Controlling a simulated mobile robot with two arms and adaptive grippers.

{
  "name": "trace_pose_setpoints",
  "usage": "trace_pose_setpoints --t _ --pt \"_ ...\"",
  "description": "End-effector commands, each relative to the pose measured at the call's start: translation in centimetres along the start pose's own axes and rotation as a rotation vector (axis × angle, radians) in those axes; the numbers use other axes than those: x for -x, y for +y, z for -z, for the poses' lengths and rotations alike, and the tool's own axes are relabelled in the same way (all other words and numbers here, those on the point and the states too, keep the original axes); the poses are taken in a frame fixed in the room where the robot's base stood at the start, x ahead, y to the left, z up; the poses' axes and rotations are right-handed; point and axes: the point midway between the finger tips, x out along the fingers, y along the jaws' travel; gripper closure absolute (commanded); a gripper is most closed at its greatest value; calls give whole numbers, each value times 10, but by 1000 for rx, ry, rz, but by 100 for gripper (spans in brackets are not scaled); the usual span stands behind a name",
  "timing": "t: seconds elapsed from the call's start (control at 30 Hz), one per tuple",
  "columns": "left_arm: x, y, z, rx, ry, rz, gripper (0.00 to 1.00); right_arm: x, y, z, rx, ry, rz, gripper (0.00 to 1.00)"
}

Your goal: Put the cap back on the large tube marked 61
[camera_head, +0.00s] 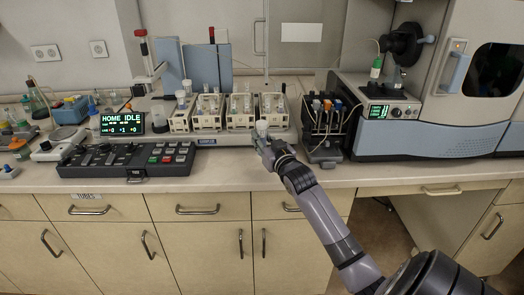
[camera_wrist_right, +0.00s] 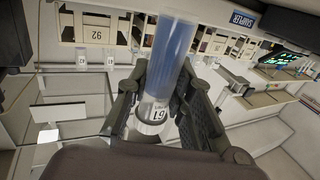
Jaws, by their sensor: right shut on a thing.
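The large tube marked 61 (camera_wrist_right: 172,50) is a clear cylinder with blue contents. It stands between the two fingers of my right gripper (camera_wrist_right: 163,75) in the right wrist view. A pale collar with the upside-down label 61 (camera_wrist_right: 155,114) is at its near end. In the head view my right gripper (camera_head: 265,143) is at the counter's front part, shut on the tube, whose pale top (camera_head: 262,127) shows above the fingers. I cannot pick out a loose cap for it. My left gripper is not in view.
Cream sampler racks (camera_head: 208,113) with small tubes stand just behind the gripper. A dark stand with cables (camera_head: 325,118) is close on the right. A control panel (camera_head: 126,161) lies left, and the large instrument (camera_head: 435,140) is far right. Bare counter (camera_head: 228,177) lies in front.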

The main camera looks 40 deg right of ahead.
Motion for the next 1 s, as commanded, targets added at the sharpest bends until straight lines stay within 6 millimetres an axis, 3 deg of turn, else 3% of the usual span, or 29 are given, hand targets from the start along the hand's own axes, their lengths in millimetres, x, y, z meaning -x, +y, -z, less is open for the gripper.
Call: trace_pose_setpoints --t 0.1,0.4,0.83,0.87,1.0 --pt "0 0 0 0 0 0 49 0 0 -3 -1 0 0 100" --pt "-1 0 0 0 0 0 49 0 0 -41 0 0 0 100" --pt "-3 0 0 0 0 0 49 0 0 -46 0 0 0 100" --pt "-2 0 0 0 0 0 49 0 0 -46 0 0 0 77" --pt "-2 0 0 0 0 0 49 0 0 -46 0 0 0 68"
